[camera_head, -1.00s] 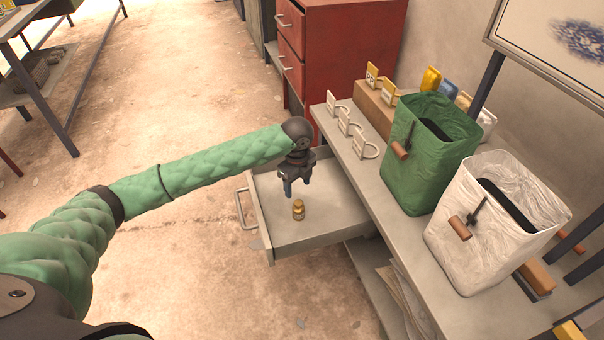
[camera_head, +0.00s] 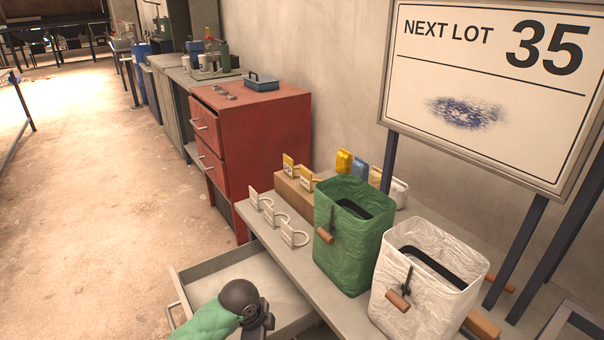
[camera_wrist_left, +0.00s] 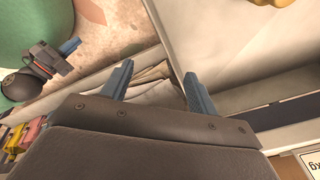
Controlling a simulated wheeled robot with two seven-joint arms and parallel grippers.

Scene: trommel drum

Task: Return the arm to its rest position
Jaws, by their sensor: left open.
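My left arm in its green sleeve enters the head view at the bottom, and my left gripper (camera_head: 260,318) shows only in part there, over the pulled-out drawer (camera_head: 205,265). Its fingertips are cut off by the lower edge. In the left wrist view the left gripper (camera_wrist_left: 156,72) is open, its two blue fingers apart with nothing between them. My right gripper (camera_wrist_left: 66,56) shows small at the upper left of that view, too small to read its jaws. A brass-coloured thing (camera_wrist_left: 285,3) is cut off at the top right.
A green bag (camera_head: 350,245) and a white bag (camera_head: 420,285) stand on the bench (camera_head: 270,238) right of the drawer. A red cabinet (camera_head: 265,140) stands behind. A lot board (camera_head: 490,80) rises at the right. The floor at left is clear.

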